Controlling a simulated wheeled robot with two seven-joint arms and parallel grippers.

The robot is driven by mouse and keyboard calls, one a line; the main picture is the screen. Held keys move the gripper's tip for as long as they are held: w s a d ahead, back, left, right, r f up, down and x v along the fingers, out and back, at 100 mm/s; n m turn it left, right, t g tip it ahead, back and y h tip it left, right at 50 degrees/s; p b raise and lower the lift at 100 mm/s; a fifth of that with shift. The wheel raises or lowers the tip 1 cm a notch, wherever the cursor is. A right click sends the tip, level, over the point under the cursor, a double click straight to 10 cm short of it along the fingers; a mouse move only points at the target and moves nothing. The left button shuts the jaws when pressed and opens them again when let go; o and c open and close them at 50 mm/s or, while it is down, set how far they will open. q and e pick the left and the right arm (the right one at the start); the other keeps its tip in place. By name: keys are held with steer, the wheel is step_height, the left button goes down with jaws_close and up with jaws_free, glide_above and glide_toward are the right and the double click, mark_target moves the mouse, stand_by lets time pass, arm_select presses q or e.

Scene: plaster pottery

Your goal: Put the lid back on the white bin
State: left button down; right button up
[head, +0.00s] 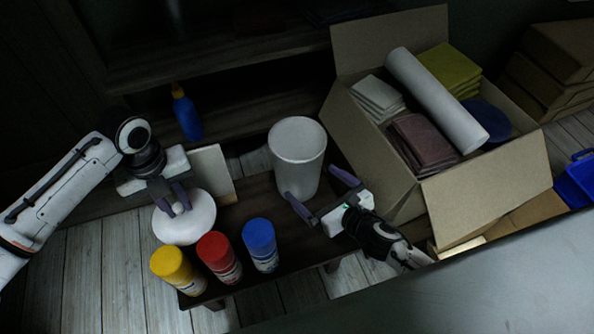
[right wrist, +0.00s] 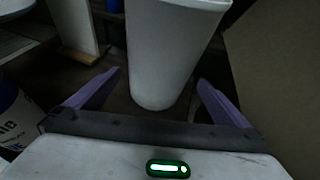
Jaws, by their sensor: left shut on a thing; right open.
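The white bin (head: 297,155) stands upright on a dark low table, and its top looks uncovered. The round white lid (head: 186,222) is at the table's left side, behind the spray cans. My left gripper (head: 173,208) is shut on the lid, at its middle from above. My right gripper (head: 318,190) is open, with its purple fingers on either side of the bin's lower part. In the right wrist view the bin (right wrist: 172,50) stands between and beyond the spread fingers (right wrist: 160,95), and I see no clear contact.
Yellow (head: 178,270), red (head: 219,257) and blue (head: 261,245) spray cans stand along the table's near edge. A pale upright board (head: 212,172) stands behind the lid. A large open cardboard box (head: 480,205) stands right of the bin. A blue bottle (head: 186,115) is further back.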

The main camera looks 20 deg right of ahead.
arm_select(q)
step_height(320, 180, down, 2)
steer(key=shift+f+b, duration=0.15)
steer(key=shift+b, duration=1)
arm_select(e)
steer(key=x, duration=0.6)
steer(key=c, duration=1.5)
steer(key=shift+w+r, duration=0.1)
steer(key=shift+r, duration=0.15)
steer(key=shift+c, duration=0.2)
steer(key=shift+r, duration=0.15)
